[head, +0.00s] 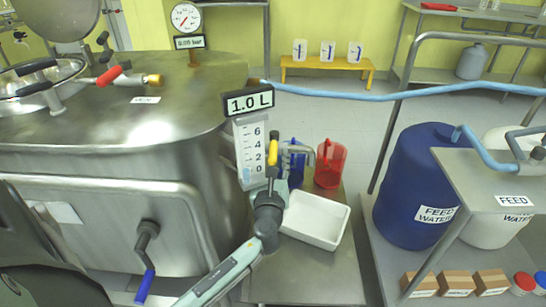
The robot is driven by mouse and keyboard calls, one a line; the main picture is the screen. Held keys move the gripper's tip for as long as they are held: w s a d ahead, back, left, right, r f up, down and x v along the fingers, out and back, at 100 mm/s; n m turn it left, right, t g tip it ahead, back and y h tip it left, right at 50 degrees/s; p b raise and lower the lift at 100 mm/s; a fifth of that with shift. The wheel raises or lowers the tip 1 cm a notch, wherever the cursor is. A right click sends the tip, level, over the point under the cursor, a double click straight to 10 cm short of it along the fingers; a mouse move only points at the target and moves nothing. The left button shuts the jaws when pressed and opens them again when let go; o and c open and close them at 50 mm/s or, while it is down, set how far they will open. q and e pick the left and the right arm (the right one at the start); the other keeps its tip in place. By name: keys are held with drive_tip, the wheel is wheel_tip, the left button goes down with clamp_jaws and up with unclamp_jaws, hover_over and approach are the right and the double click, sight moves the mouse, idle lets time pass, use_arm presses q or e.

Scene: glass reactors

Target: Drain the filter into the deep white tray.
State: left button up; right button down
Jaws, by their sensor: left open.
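The white tray (318,218) sits empty on a low steel surface, right of the large steel vessel (110,120). A scaled level gauge (249,160) stands at the vessel's right side under a "1.0 L" sign (249,102). A yellow handle (272,148) shows beside the gauge. Which part is the filter I cannot tell. My right gripper is not in view.
A red jug (330,164) stands behind the tray. A blue "FEED WATER" drum (412,185) and a steel cart (490,185) are to the right. A blue hose (400,94) crosses behind. A crank with a blue grip (146,262) juts from the vessel. The steel surface in front of the tray is bare.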

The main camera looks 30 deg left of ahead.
use_arm(q)
drive_tip(key=shift+w+a, duration=0.2)
drive_tip(key=shift+w, duration=0.15)
clamp_jaws()
